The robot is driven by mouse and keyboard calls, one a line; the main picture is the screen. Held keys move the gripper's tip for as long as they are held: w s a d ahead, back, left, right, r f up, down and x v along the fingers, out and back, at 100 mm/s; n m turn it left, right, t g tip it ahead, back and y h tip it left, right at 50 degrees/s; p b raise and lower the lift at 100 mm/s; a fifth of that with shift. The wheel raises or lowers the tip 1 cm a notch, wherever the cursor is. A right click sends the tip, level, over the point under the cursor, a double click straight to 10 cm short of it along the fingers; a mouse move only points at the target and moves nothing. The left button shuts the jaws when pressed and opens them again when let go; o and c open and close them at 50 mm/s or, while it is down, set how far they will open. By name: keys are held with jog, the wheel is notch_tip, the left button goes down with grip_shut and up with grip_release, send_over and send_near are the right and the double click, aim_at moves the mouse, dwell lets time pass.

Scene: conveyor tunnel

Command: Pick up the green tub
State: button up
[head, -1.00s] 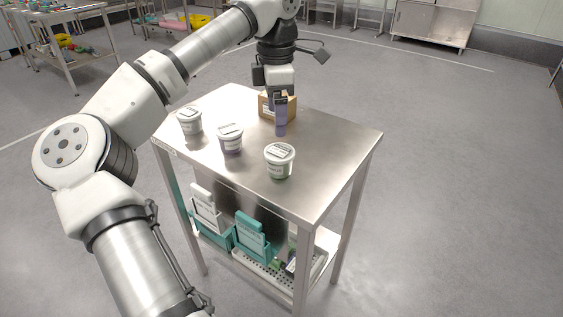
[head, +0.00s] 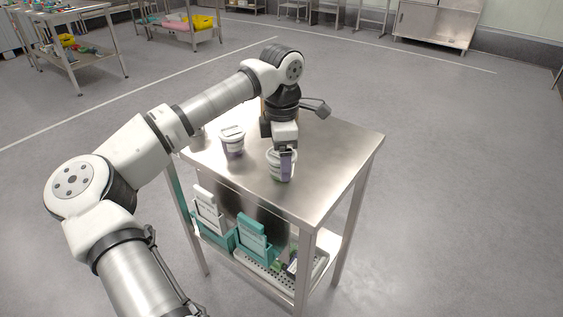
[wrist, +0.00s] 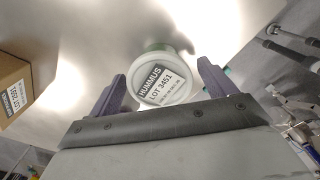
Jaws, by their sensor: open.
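The green tub (head: 272,166) stands on the steel table near its front right part, partly hidden behind a gripper finger in the head view. In the wrist view its white lid (wrist: 166,92) shows a label reading HUMMUS, LOT 3451, with a pale green side behind it. My gripper (wrist: 162,82) is open, with one purple finger on each side of the tub. In the head view my gripper (head: 285,164) is low at the tub. Whether the fingers touch it cannot be told.
A purple-toned tub (head: 232,145) stands to the left on the table (head: 335,150). Another tub (head: 197,138) is mostly behind my arm. A cardboard box (wrist: 22,90) is at the wrist view's left. The table's right side is clear.

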jog(key=c, duration=1)
jog(key=shift+o, duration=0.2)
jog(key=shift+r, duration=0.15)
notch_tip(320, 180, up, 20)
jog(key=shift+p, duration=0.3)
jog(key=o, duration=0.5)
jog(key=c, duration=0.8)
